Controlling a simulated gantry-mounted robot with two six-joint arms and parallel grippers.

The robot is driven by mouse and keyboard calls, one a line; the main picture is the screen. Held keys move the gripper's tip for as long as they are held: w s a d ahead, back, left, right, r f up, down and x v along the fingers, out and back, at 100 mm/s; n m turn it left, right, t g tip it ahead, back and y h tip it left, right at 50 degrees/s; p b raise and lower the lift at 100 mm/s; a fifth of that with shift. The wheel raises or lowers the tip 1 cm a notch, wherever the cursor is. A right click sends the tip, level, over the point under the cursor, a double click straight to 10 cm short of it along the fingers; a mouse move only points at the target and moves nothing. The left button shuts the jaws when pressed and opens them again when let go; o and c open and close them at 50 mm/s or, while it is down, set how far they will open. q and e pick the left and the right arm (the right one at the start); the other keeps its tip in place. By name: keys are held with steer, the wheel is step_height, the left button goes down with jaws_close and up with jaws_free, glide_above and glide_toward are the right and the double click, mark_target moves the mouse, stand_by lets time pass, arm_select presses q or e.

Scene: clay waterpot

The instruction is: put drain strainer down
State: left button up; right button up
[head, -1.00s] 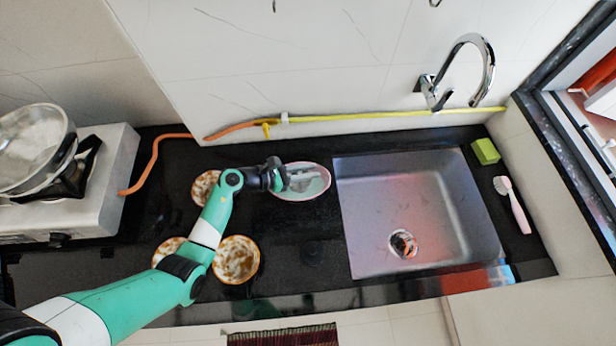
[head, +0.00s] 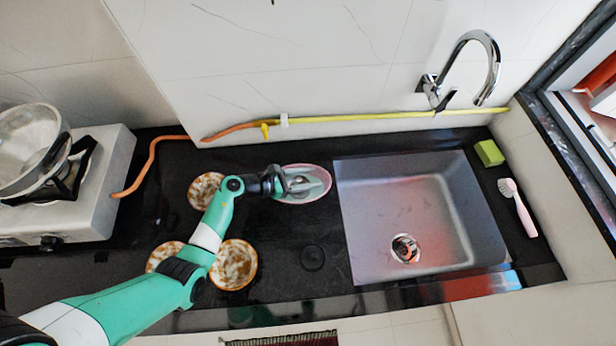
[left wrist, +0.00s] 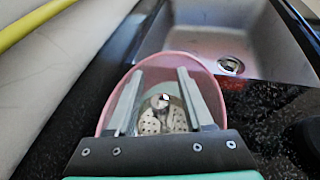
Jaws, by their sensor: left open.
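The drain strainer (left wrist: 150,123) is a perforated metal disc with a small knob. It lies in a pink-rimmed oval dish (head: 304,202), whose pink wall also shows in the left wrist view (left wrist: 103,115). My left gripper (head: 314,182) reaches over this dish from the left. Its two fingers stand apart on either side of the strainer's knob in the left wrist view (left wrist: 160,72), with a gap around it. In the head view the fingers partly cover the strainer. My right gripper is in neither view.
The steel sink (head: 370,265) is right of the dish, with its drain (head: 405,249) open to view. Stained dishes (head: 233,265) stand near my left arm. A black disc (head: 313,257) lies below the dish. A green sponge (head: 489,153) and pink brush (head: 518,207) are right of the sink.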

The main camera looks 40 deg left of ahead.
arm_select(q)
steer(key=shift+r, duration=0.25)
steer(key=p+v, duration=0.3)
steer(key=v, duration=0.9)
steer(key=shift+p, duration=0.4)
